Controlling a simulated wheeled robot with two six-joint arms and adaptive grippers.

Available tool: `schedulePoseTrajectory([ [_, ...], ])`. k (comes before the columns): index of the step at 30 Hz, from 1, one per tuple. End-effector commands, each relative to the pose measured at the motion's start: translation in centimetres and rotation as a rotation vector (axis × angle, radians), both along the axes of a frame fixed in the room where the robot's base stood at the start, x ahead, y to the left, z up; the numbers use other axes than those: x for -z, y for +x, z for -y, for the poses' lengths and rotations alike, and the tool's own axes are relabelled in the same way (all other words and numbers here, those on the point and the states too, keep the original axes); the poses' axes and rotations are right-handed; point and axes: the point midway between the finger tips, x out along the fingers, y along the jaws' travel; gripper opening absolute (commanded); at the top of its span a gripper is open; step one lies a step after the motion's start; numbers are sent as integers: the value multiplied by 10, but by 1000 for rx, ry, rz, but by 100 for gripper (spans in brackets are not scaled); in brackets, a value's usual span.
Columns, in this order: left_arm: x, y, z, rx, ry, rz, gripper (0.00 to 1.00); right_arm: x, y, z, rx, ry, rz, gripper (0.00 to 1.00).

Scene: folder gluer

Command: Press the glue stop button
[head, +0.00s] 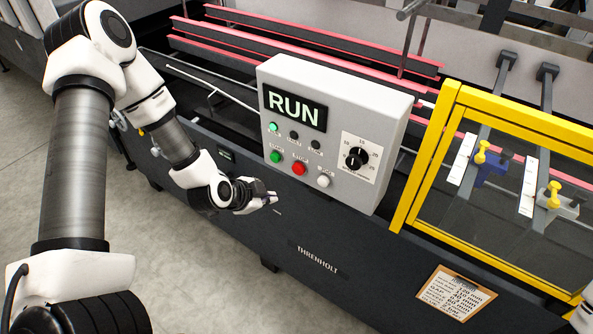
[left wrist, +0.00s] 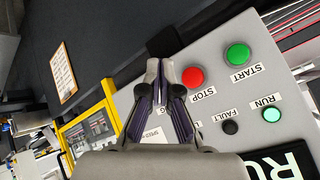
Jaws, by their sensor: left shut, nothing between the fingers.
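The grey control box (head: 330,110) shows RUN on its dark display (head: 295,107). Its lower row has a green START button (head: 275,157), a red STOP button (head: 299,168) and a white button (head: 323,181). In the left wrist view the red STOP button (left wrist: 192,77) is just right of the fingertips, and the green START button (left wrist: 238,54) is farther right. My left gripper (head: 274,198) is shut and empty, in front of the box's lower edge, below the buttons; its fingers (left wrist: 161,66) hide the white button in the wrist view. My right gripper is out of view.
A green RUN lamp (head: 273,127) is lit; the lamps beside it are dark. A black dial (head: 356,158) is on the box's right. A yellow-framed guard (head: 429,165) stands right of the box. A clipboard (head: 456,293) hangs on the dark machine front (head: 345,245).

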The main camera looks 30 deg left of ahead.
Motion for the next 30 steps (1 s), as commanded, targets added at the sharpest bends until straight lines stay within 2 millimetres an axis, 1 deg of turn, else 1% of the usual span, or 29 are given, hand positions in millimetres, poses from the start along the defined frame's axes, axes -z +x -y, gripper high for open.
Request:
schedulePoseTrajectory([
  [1,4,6,0,2,2,2,0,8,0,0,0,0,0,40],
  [9,6,44,4,2,2,3,0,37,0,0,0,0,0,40],
  [12,4,58,5,2,2,2,0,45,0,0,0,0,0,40],
  [16,3,73,6,1,1,2,0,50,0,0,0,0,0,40],
  [21,1,81,7,0,1,-1,0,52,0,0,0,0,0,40],
  [30,0,81,7,-1,-1,-2,0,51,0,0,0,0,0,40],
])
